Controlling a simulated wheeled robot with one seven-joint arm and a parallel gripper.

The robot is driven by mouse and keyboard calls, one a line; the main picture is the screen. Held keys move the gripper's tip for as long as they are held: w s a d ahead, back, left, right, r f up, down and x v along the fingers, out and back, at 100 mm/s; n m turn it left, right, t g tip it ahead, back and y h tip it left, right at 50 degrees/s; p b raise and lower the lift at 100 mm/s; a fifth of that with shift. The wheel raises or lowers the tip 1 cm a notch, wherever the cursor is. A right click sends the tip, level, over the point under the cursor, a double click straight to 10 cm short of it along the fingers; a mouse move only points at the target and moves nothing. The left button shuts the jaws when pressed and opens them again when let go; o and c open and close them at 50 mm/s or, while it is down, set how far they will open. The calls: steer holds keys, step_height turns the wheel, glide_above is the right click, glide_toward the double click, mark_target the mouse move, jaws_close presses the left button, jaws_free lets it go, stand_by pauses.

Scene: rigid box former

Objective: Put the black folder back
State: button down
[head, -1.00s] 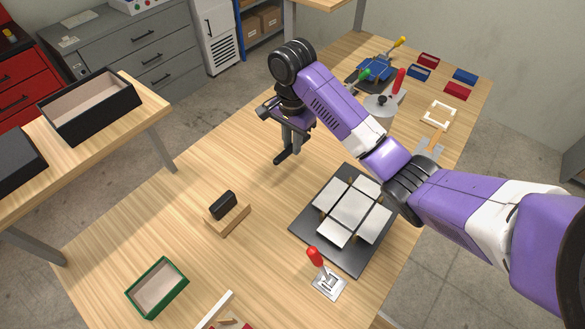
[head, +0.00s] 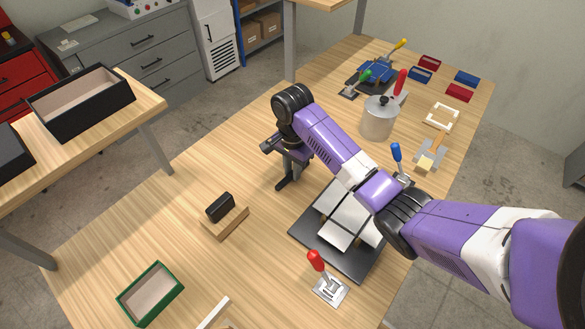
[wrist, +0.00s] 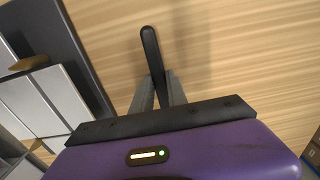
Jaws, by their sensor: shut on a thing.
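My gripper (head: 290,170) is over the table, left of the box former, a dark plate with white panels (head: 340,240). In the wrist view my gripper (wrist: 161,84) is shut on the black folder (wrist: 150,48), a slim black bar with a rounded end. The folder sticks out beyond the fingertips, slightly tilted, above bare wood. In the head view its dark end (head: 282,185) shows just below my fingers. Whether it touches the table I cannot tell. A wooden block with a black piece on top (head: 226,220) stands nearer the camera, to the left of my gripper.
A red-handled clamp (head: 328,285) stands in front of the former. A green-rimmed tray (head: 150,295) lies at the front left. A metal pot (head: 379,120) and a blue-handled clamp (head: 397,158) are behind my arm. Bare tabletop lies between my gripper and the wooden block.

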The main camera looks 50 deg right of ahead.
steer(key=c, duration=1.3)
jaws_free()
steer(key=shift+f, duration=0.1)
steer(key=shift+f+b, duration=0.3)
steer(key=shift+b, duration=0.65)
steer(key=r+p, duration=0.1)
steer(key=r, duration=0.3)
steer(key=r+p, duration=0.2)
steer(key=r, duration=0.2)
steer(key=shift+s+a+r, duration=0.15)
steer(key=shift+s+a, duration=0.05)
